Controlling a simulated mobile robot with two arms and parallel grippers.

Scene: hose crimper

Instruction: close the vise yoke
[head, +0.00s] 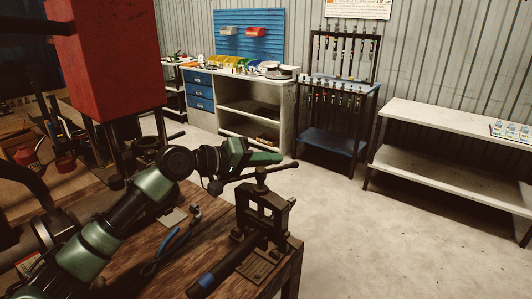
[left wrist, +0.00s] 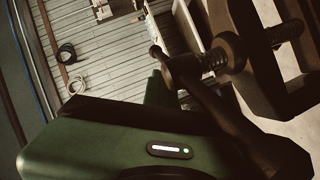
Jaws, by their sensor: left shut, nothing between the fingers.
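The vise (head: 255,258) stands on the near right corner of the wooden workbench. Its dark yoke (head: 284,210) stands upright as a frame over the base; I cannot tell whether it is latched. A screw with a long crossbar (head: 283,168) rises from its top. My left gripper (head: 272,158) is shut and empty, just above and behind the crossbar; I cannot tell whether they touch. In the left wrist view, the yoke frame (left wrist: 238,22) and the screw with its spring (left wrist: 214,60) are close beside my green gripper body. My right gripper is not in view.
A dark bar with a blue band (head: 208,280) runs to the vise base. A red block-shaped machine (head: 115,60) stands at the left. Floor right of the bench is clear.

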